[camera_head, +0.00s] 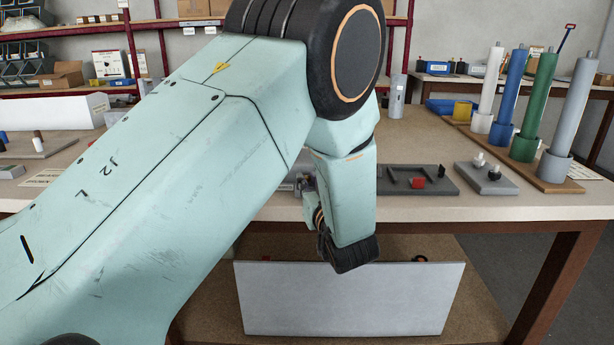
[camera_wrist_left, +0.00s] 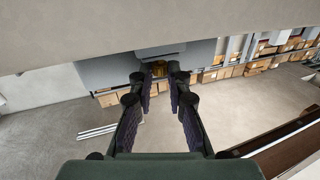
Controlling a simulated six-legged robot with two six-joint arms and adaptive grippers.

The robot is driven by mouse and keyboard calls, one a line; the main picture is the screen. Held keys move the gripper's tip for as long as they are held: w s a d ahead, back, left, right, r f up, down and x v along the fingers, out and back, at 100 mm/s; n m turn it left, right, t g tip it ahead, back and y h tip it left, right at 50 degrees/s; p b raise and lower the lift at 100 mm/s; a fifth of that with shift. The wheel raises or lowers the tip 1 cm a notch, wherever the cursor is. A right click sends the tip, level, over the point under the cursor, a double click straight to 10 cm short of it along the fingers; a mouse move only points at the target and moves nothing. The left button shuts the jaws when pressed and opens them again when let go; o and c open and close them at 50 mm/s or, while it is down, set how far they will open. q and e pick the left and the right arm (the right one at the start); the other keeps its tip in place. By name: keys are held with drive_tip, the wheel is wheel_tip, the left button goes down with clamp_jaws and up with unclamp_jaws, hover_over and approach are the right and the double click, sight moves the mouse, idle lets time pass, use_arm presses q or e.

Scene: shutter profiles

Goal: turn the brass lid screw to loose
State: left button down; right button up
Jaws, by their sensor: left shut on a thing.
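In the left wrist view, the brass lid screw (camera_wrist_left: 159,69) shows as a small yellow-brown piece at the front of a grey body (camera_wrist_left: 165,50). My left gripper (camera_wrist_left: 160,76) has its two dark fingers on either side of the screw, with their tips shut on it. The fingers partly cover the screw, and its turn position cannot be read. In the head view my left arm crosses the middle of the picture and hides the screw and most of the gripper. My right gripper is in neither view.
On the table (camera_head: 455,207), a dark plate with a red block (camera_head: 417,183) and a grey plate with knobs (camera_head: 487,180) lie right of my arm. Several coloured tubes (camera_head: 540,105) stand on a wooden board at the right. A grey panel (camera_head: 345,300) is below the table edge.

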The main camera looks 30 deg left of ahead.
use_arm(q)
drive_tip(key=shift+w+d+f+n+g+y+p, duration=0.1)
drive_tip(key=shift+n+g+y+p, duration=0.25)
drive_tip(key=shift+n+g+y, duration=0.25)
drive_tip(key=shift+w+d+f+n+g+y+p, duration=0.1)
drive_tip(key=shift+n+g+y+p, duration=0.25)
drive_tip(key=shift+g, duration=0.35)
drive_tip(key=shift+n+g, duration=0.35)
drive_tip(key=shift+g, duration=0.05)
drive_tip(key=c, duration=1.3)
unclamp_jaws()
drive_tip(key=shift+a+r, duration=0.1)
